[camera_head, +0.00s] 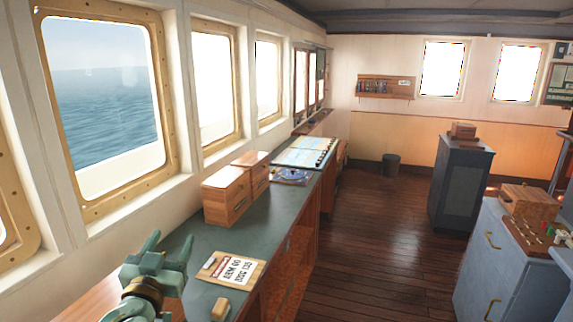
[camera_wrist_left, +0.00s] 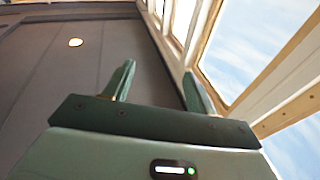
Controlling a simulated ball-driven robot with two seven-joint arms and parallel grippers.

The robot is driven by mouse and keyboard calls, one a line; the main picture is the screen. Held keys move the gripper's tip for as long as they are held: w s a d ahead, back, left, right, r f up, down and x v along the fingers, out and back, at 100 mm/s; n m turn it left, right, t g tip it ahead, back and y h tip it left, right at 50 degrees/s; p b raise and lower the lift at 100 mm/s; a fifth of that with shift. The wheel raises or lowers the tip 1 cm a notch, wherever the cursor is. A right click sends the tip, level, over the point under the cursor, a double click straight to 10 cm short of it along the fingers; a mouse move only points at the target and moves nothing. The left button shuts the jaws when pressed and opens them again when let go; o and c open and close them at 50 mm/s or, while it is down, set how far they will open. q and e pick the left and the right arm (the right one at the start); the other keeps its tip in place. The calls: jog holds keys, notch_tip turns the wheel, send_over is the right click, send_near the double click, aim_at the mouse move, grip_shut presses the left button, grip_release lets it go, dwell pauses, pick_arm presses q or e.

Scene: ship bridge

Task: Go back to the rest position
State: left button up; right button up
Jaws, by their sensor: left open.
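My left gripper (camera_head: 168,252) is at the lower left in the head view, raised in front of the window-side counter. Its two green fingers stand apart and point upward, with nothing between them. In the left wrist view, the open fingers (camera_wrist_left: 158,90) point at the ceiling and the window frames. My right gripper is not in view.
A long green-topped counter (camera_head: 205,245) runs under the windows. On it are a clipboard (camera_head: 231,269), a small wooden block (camera_head: 220,309), wooden boxes (camera_head: 228,193) and a chart (camera_head: 305,152). Grey cabinets (camera_head: 459,180) stand at right. The wooden floor (camera_head: 380,240) between is clear.

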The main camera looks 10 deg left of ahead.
pick_arm(q)
jog(key=s+d+f+m+g+h, duration=0.1)
jog(key=s+d+f+m+g, duration=0.3)
jog(key=f, duration=0.3)
jog(key=s+d+f+m+g, duration=0.1)
jog(key=s+d+f+g, duration=0.15)
jog(key=s+f, duration=0.45)
jog(key=s+f+m+g+y, duration=0.1)
jog(key=s+f+m+g, duration=0.15)
jog(key=s, duration=0.35)
jog(key=s+f+m+g, duration=0.1)
jog(key=s+f+g, duration=0.3)
jog(key=s, duration=0.2)
jog(key=s+d+f+n+g+h+b, duration=0.1)
jog(key=s+d+f+b, duration=0.1)
jog(key=f, duration=1.4)
jog(key=s+d+f+g+h+b, duration=0.2)
jog(key=s+d+f+b, duration=0.1)
jog(key=f, duration=1.4)
jog(key=s+f+n+g+h+b, duration=0.1)
jog(key=s+f+n+g+b, duration=0.1)
jog(key=s+f, duration=1.6)
jog(key=shift+s+a+n+g+b, duration=0.35)
jog(key=shift+n+b, duration=0.1)
jog(key=shift+b, duration=0.35)
